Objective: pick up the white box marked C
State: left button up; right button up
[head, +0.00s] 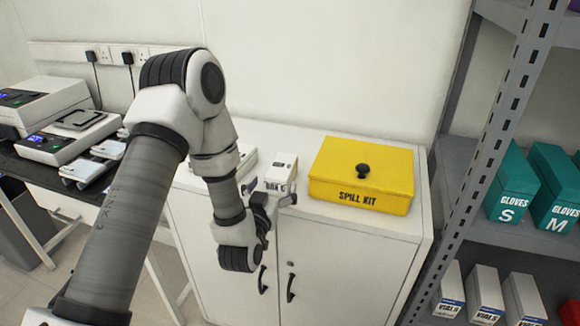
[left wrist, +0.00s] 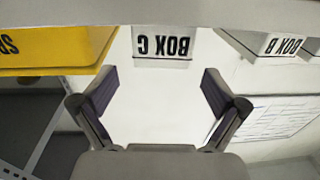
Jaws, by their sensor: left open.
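The white box marked C (head: 281,168) stands on the white cabinet top, left of the yellow spill kit. In the head view its lower front is partly covered by my gripper. In the left wrist view the box C (left wrist: 162,46) shows upside down, with its label facing me, between and beyond my fingers. My left gripper (head: 270,194) is open and empty, just in front of the box and apart from it. Both its fingers (left wrist: 160,78) show spread wide in the left wrist view. My right gripper is in neither view.
The yellow spill kit (head: 362,172) stands close to the right of box C. Another white box, marked B (left wrist: 282,45), stands on its other side. A grey shelf rack (head: 480,130) rises at the right, and a dark bench with instruments (head: 73,134) is at the left.

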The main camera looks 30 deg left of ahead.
aim_at(280, 168)
pick_arm(q)
jog(key=p+x, duration=0.1)
jog(key=x, duration=0.6)
jog(key=shift+a+f, duration=0.1)
jog(key=shift+a, duration=0.1)
jog(key=c, duration=1.4)
